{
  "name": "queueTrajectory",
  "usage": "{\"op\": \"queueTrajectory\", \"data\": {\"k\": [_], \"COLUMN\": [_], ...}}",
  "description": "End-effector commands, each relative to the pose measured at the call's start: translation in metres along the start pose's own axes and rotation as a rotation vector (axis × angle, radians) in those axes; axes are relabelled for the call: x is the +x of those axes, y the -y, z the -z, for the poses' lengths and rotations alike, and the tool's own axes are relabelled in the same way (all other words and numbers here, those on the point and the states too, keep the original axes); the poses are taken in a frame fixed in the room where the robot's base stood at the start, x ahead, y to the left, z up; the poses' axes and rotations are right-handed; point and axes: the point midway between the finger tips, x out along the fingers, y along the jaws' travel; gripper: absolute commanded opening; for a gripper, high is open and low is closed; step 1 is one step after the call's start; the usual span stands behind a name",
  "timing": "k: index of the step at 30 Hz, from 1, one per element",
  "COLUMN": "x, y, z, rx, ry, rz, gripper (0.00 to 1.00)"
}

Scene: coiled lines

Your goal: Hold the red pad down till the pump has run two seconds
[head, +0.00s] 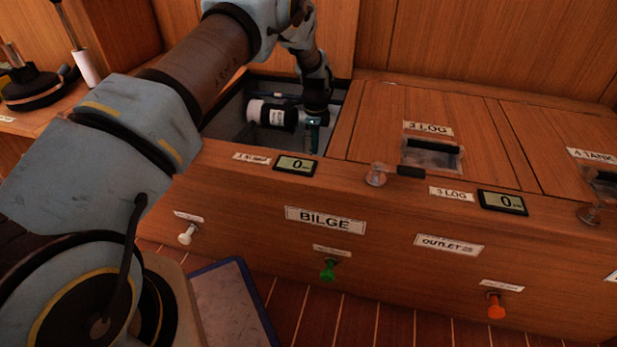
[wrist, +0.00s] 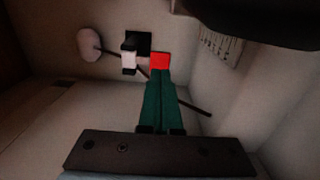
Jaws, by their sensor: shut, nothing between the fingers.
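The red pad (wrist: 160,60) shows in the wrist view as a small red square on a pale compartment wall or floor. My gripper (wrist: 159,76) is shut and empty, with its green fingertips overlapping the pad's lower edge in the picture. I cannot tell whether they touch or press it. In the head view my gripper (head: 312,148) reaches down into the open compartment (head: 232,112), where the pad is hidden. A white and black cylinder (head: 268,114), possibly the pump, lies beside it. A counter display (head: 296,165) in front reads 0.
A pale float (wrist: 88,41) on a dark rod and a black block with a white piece (wrist: 129,56) stand beside the pad. Compartment walls are close around. The closed 3 LOG lid (head: 431,151) is to the right. White, green and orange knobs (head: 329,269) line the front.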

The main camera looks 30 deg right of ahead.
Motion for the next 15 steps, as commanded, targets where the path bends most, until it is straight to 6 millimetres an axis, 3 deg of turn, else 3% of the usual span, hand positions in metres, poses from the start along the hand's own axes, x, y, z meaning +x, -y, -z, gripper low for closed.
{"op": "queueTrajectory", "data": {"k": [15], "x": [-0.043], "y": [0.0], "z": [0.0], "rx": [0.0], "ry": [0.0], "rz": [0.0], "gripper": [0.0]}}
